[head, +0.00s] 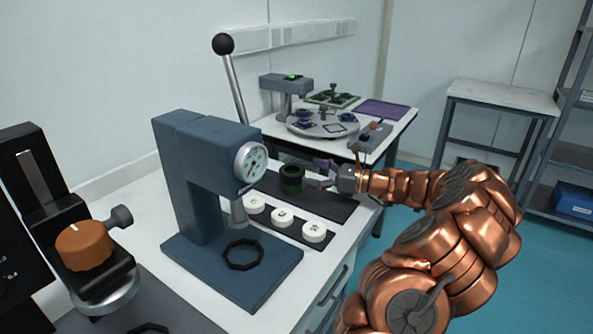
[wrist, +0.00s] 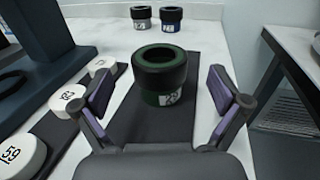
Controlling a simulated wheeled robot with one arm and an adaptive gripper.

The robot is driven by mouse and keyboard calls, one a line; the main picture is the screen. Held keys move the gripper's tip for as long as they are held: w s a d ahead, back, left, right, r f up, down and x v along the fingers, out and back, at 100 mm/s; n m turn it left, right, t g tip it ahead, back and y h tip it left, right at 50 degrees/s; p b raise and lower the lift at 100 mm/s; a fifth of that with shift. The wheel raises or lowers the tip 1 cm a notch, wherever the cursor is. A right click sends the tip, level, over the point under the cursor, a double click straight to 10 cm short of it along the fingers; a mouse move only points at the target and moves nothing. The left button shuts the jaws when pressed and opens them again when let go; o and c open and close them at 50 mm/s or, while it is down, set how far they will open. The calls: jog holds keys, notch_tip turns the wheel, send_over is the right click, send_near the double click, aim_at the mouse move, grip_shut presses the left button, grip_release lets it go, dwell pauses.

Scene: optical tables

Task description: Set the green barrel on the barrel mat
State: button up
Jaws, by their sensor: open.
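The green barrel (head: 291,181) has a black upper ring and a pale number label. It stands upright on a dark mat (head: 337,208) beside the blue-grey press. In the wrist view the green barrel (wrist: 158,98) is centred ahead of my gripper, on the dark mat (wrist: 137,128). My gripper (head: 324,176) is open, and in the wrist view its purple-padded fingers (wrist: 161,80) are spread left and right of the barrel with gaps on both sides. I cannot tell how deep the barrel sits between them, or whether this mat is the barrel mat.
White numbered discs (head: 283,217) lie on a dark strip near the press (head: 195,180). Two other black-ringed barrels (wrist: 142,25) (wrist: 171,26) stand behind on the white top. A second table with a round platform (head: 323,124) and a purple mat (head: 380,108) is farther back.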

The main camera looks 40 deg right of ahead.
jog(key=shift+v, duration=3.2)
jog(key=shift+a, duration=0.15)
